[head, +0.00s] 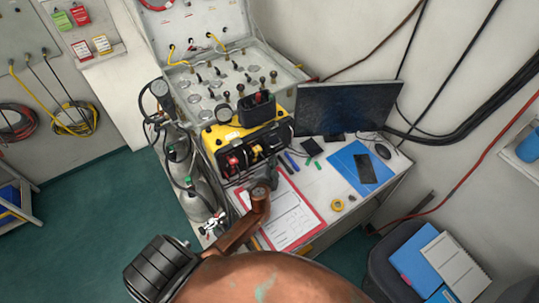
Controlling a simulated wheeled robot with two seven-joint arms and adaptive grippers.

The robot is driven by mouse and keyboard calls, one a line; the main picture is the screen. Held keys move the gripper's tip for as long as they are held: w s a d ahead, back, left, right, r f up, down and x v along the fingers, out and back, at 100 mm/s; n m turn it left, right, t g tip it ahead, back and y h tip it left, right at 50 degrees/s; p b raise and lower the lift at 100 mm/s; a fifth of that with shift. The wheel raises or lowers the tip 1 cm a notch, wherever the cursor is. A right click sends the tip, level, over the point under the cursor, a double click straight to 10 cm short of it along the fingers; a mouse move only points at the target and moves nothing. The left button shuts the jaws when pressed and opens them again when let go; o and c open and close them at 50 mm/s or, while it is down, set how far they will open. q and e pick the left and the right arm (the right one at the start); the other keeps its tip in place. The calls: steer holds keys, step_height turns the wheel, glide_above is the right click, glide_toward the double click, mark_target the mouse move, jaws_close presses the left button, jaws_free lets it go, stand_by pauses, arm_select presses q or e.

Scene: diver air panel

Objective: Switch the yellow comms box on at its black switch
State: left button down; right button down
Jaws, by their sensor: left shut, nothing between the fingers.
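The yellow comms box (222,134) stands on the desk, left of the monitor, with its dark front panel facing me. Red and yellow connectors or cables show on that front. I cannot make out the black switch for certain at this size. My left gripper (272,168) is dark and small in the head view, at the end of a brown arm link. It is shut and empty, just in front of the lower right of the box's front. Whether it touches the box I cannot tell. My right gripper is not in view.
A red clipboard (318,212) with papers lies under and beside my left arm. The monitor (346,106) stands right of the box. Gas cylinders (198,196) stand left of it, and the open air panel case (205,88) is behind. A blue mat (343,160) lies at right.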

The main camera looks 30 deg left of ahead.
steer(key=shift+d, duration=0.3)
arm_select(q)
steer(key=shift+a, duration=0.15)
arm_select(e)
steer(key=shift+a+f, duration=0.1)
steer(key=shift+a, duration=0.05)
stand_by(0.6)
arm_select(q)
steer(key=shift+w+a, duration=0.2)
steer(key=shift+a, duration=0.05)
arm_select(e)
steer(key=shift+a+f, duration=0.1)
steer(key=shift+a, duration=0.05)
arm_select(q)
steer(key=shift+w+a+b, duration=0.1)
steer(key=shift+a+b, duration=0.2)
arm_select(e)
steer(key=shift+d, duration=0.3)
arm_select(q)
steer(key=shift+d, duration=0.15)
stand_by(0.3)
steer(key=shift+s+d, duration=0.3)
steer(key=shift+d, duration=0.25)
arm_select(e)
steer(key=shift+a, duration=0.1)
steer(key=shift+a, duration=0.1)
